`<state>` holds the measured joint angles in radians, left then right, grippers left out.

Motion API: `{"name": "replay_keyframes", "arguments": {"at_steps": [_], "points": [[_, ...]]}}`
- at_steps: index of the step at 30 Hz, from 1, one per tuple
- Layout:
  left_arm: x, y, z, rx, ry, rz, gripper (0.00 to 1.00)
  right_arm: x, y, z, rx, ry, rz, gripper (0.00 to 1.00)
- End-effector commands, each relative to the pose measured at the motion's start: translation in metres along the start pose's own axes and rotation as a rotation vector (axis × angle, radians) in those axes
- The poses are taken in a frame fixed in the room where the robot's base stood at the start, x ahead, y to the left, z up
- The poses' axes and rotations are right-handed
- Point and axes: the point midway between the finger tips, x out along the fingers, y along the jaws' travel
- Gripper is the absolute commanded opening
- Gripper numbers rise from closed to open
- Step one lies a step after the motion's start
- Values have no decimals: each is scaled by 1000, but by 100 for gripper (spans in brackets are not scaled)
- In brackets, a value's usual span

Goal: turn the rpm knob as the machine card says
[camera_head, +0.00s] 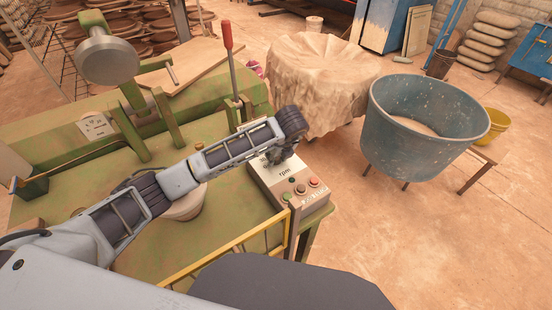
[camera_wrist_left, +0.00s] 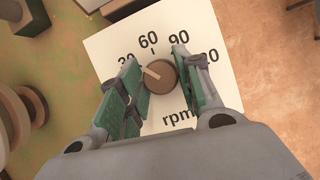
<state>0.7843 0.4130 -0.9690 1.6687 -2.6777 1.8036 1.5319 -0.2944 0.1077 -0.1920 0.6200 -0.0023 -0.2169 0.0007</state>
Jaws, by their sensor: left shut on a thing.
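The rpm knob (camera_wrist_left: 163,79) is round and brown with a pale pointer mark. It sits on a white dial plate (camera_wrist_left: 105,45) printed 60, 90 and rpm; a figure at the left is partly covered and looks like 30. The pointer aims up and left, between that figure and 60. My left gripper (camera_wrist_left: 156,68) has its green-padded fingers on either side of the knob and is shut on it. In the head view my left gripper (camera_head: 279,154) covers the knob on the control box (camera_head: 289,172). The machine card (camera_head: 97,126) is too small to read.
Red, green and dark buttons (camera_head: 301,189) are on the control box's near side. A red-handled lever (camera_head: 228,40) rises behind my left arm. A yellow rail (camera_head: 235,247) runs along the front. A grey-blue tub (camera_head: 425,120) and a cloth-covered heap (camera_head: 325,75) stand beyond.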

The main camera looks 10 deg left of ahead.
Motion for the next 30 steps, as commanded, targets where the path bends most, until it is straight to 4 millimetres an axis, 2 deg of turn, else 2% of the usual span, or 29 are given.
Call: {"name": "replay_keyframes", "arguments": {"at_steps": [8,22,23,27,30], "points": [[1,-1,-1,-88,1,37,11,7,8,-8,-1,10,9,77],[1,0,-1,-102,2,44,11,8,4,-10,-1,11,4,77],[1,0,-1,-102,2,44,37,8,3,-8,-1,10,4,77],[0,0,-1,-102,2,44,54,7,1,-1,-1,2,1,77],[0,0,-1,-102,1,44,54,7,0,4,-1,-4,0,77]]}}
